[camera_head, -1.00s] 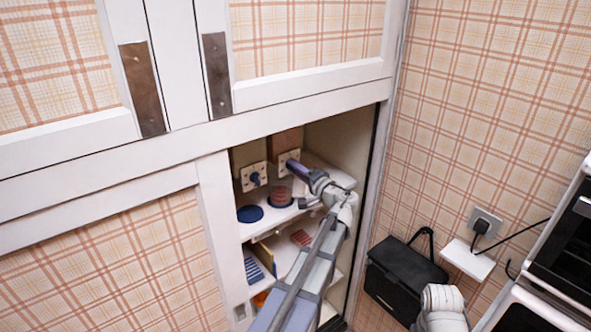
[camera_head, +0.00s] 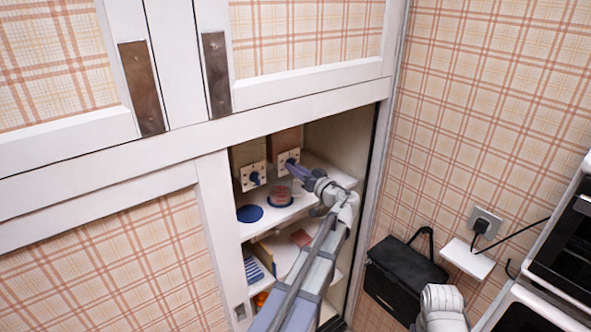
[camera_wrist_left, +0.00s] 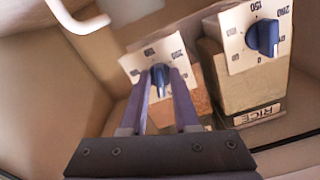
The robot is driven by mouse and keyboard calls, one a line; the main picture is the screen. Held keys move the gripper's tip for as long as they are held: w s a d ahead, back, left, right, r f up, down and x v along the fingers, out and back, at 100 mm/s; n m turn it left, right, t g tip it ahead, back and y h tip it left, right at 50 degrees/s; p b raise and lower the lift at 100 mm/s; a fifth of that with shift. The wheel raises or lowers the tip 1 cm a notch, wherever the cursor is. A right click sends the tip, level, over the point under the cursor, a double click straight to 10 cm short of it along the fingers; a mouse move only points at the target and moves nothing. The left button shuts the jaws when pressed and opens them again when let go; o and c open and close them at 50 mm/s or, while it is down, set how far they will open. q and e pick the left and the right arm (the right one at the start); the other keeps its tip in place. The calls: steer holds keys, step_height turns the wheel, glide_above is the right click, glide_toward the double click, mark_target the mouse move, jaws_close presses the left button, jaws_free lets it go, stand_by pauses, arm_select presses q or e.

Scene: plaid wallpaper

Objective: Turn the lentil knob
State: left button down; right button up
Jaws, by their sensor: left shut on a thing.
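Two dispensers with cream dial plates and blue knobs stand in the open cupboard. My left gripper (camera_head: 295,167) is shut on the blue knob (camera_wrist_left: 160,76) of the dispenser with the reddish-brown body (camera_head: 285,140), the right one in the head view. In the wrist view, the fingers (camera_wrist_left: 161,72) lie on either side of this knob. I cannot read a name on this dispenser. The other dispenser (camera_wrist_left: 243,88) carries a RICE label (camera_wrist_left: 259,113); its knob (camera_wrist_left: 264,37) is free and also shows in the head view (camera_head: 256,179). My right gripper is out of view.
A clear cup with reddish contents (camera_head: 280,195) and a blue disc (camera_head: 250,214) are on the shelf below the dials. The white cupboard frame (camera_head: 222,235) borders the opening.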

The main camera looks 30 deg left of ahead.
arm_select(q)
steer(key=shift+f+n, duration=0.1)
steer(key=shift+n, duration=1.9)
steer(key=c, duration=0.9)
jaws_free()
steer(key=shift+d, duration=0.15)
steer(key=v, duration=0.7)
steer(key=shift+s+d, duration=0.15)
steer(key=shift+d, duration=0.15)
